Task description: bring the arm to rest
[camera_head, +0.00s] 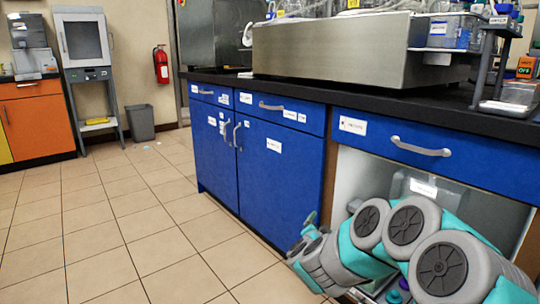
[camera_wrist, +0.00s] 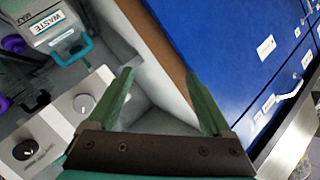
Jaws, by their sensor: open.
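My gripper (camera_wrist: 160,75) is open in the wrist view, its two green fingers apart with nothing between them. Behind the fingers are a pale cabinet bay's side wall and a brown panel edge. In the head view my grey and teal arm reaches across the lower right, in front of the open bay under the counter. My gripper (camera_head: 303,236) is at its left end, low beside the blue cabinet doors (camera_head: 262,165). It is small there and partly hidden by the arm.
A container labelled WASTE (camera_wrist: 58,32) and a white box with knobs (camera_wrist: 62,125) stand in the bay. Blue drawers (camera_head: 430,150) sit under the dark counter. A grey bin (camera_head: 140,122) and a fire extinguisher (camera_head: 161,65) are far back. The tiled floor (camera_head: 120,235) at left is clear.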

